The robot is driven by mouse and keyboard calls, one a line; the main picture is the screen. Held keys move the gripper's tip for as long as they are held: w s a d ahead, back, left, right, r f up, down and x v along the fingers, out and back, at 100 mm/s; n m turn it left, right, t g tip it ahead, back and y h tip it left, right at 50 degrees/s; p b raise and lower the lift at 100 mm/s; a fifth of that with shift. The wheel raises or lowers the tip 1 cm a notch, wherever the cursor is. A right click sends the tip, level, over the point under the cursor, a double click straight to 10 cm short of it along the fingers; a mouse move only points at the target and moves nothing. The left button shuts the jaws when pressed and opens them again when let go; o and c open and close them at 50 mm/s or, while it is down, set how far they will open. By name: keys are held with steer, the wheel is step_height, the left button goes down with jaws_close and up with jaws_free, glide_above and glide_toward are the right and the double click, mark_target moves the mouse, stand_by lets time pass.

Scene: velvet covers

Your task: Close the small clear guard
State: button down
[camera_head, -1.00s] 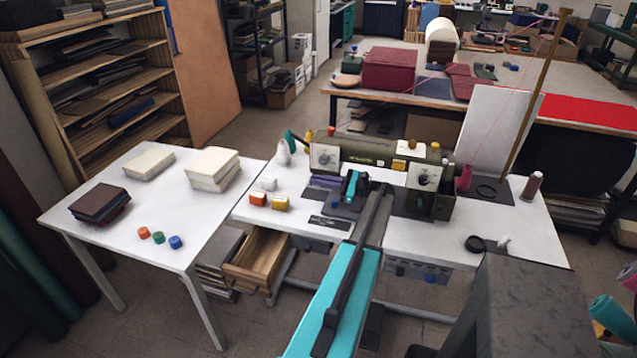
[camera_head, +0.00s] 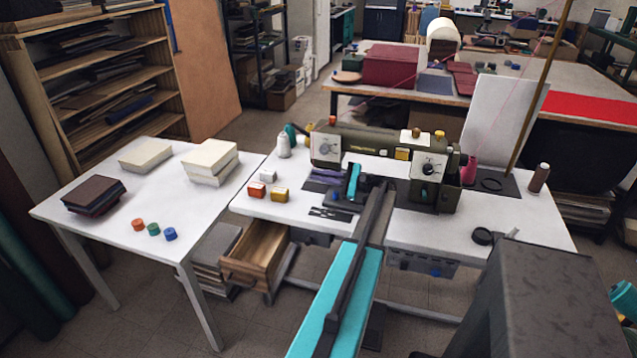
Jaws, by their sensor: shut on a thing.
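The sewing machine (camera_head: 375,141), olive green with pale dial plates, stands on the white table in the middle. My gripper (camera_head: 359,186), dark with a teal part, reaches in at the machine's front, under its arm and left of its right-hand head. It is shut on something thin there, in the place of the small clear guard. The guard itself cannot be made out: it is clear, small and behind my arm and jaws. Whether it stands open or shut cannot be told.
A thread cone (camera_head: 283,146) and small orange and yellow boxes (camera_head: 268,192) sit left of the machine. A drawer (camera_head: 257,255) stands open below the table edge. A tall thread stand and a brown spool (camera_head: 539,178) are at right. The left table (camera_head: 110,225) holds books and small coloured spools.

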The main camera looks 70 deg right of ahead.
steer(key=shift+s+d+f+n+b, duration=0.15)
steer(key=shift+f+n+b, duration=0.25)
steer(key=shift+b, duration=0.3)
steer(key=shift+w+d+f+n+b, duration=0.1)
steer(key=shift+f+n+b, duration=0.1)
steer(key=shift+n+b, duration=0.4)
steer(key=shift+b, duration=0.4)
steer(key=shift+d+r+n, duration=0.1)
steer(key=shift+n, duration=0.3)
steer(key=c, duration=1.9)
jaws_free()
steer(key=shift+f, duration=0.2)
